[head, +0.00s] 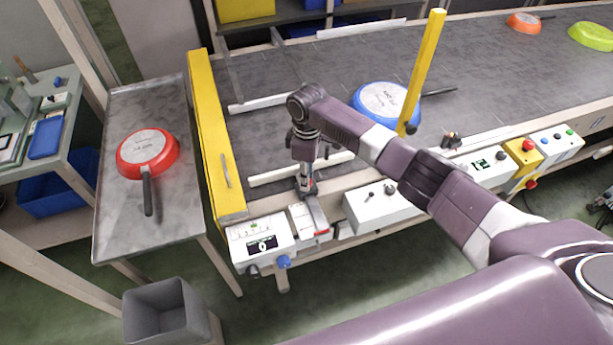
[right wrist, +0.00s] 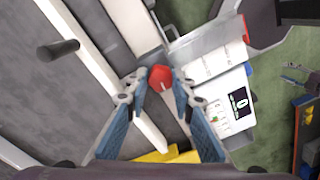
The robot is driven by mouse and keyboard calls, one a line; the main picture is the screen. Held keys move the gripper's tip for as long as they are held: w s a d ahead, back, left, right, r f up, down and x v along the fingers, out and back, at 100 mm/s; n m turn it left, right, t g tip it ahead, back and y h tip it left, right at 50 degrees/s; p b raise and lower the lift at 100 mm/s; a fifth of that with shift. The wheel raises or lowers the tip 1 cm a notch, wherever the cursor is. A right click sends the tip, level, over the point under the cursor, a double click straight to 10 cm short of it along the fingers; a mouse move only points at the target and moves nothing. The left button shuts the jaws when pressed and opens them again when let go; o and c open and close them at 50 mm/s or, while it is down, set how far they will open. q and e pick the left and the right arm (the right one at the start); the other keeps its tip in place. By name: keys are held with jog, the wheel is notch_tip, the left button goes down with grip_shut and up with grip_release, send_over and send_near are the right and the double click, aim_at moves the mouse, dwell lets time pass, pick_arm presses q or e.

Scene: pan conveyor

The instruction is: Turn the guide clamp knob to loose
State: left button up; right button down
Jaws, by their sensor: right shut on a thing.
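The guide clamp knob is a small red knob (right wrist: 160,77) in the right wrist view, between the fingertips of my right gripper (right wrist: 159,90). Both fingertips close on it from either side. In the head view my right gripper (head: 306,188) points down at the near edge of the conveyor and hides the knob. Which way the knob is turned, loose or tight, I cannot tell. A white guide rail (head: 268,177) lies on the belt beside the gripper; white rail also runs past the knob in the wrist view (right wrist: 148,128). My left gripper is not in view.
A white control box with a display (head: 262,232) stands close by; another white box (head: 375,207) is right of the gripper. A blue pan (head: 380,100) lies on the belt (head: 300,75) beyond my arm, near a yellow post (head: 425,65). A red pan (head: 147,152) lies on the left table.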

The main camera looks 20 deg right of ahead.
jog(key=shift+r+n, duration=0.1)
jog(key=shift+n, duration=0.4)
jog(key=c, duration=1.7)
grip_release()
jog(key=shift+o, duration=0.2)
notch_tip(320, 180, up, 12)
jog(key=shift+w+d, duration=0.15)
jog(key=shift+w, duration=0.05)
